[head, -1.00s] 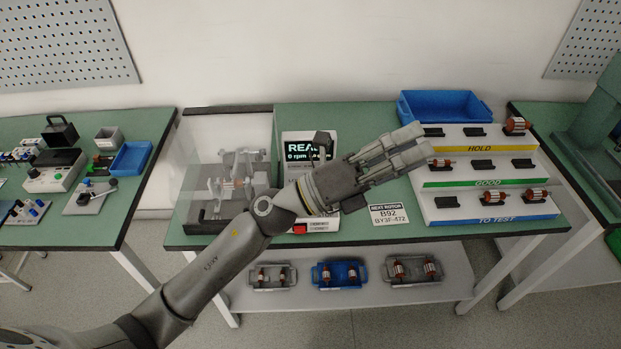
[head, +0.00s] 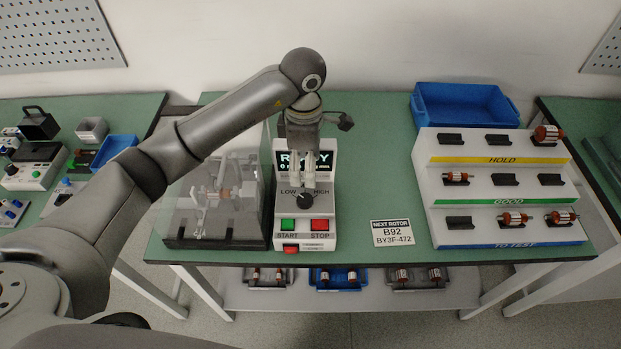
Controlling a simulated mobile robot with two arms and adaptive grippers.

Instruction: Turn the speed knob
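The speed knob (head: 304,201) is a dark round knob on the white control box (head: 322,208), between the LOW and HIGH labels. My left gripper (head: 302,184) points down over the box, its fingertips just behind and above the knob in the picture. The two light fingers stand a little apart with nothing seen between them. I cannot tell whether they touch the knob. The display (head: 322,162) behind is partly hidden by the gripper and seems to read READY. My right gripper is not in view.
A green START button (head: 288,225) and red STOP button (head: 320,226) sit in front of the knob. A clear-covered test rig (head: 262,215) stands close on the left. A rotor card (head: 392,233), a stepped rotor rack (head: 430,185) and a blue bin (head: 420,110) are on the right.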

